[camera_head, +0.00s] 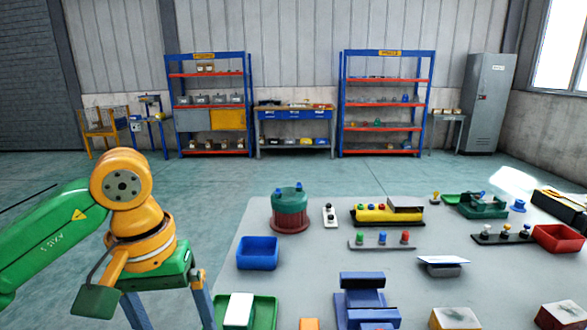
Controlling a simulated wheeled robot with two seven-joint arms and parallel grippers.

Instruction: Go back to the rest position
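My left arm comes in from the left, green with orange joints, and bends down at an orange wrist. My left gripper (168,312) has a green body and two blue fingers set wide apart, so it is open. Floor shows between the fingers, and nothing is held there. The finger ends run to or past the bottom edge. The gripper is beside the left edge of the grey table (330,275), left of the green tray (264,311). My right gripper is not in view.
On the table are a blue bin (257,253), a red-green cylinder (289,210), a yellow button unit (386,213), a blue fixture (362,296) and a red bin (558,238). Shelves (211,104) and a grey locker (487,103) stand at the far wall. The floor between is clear.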

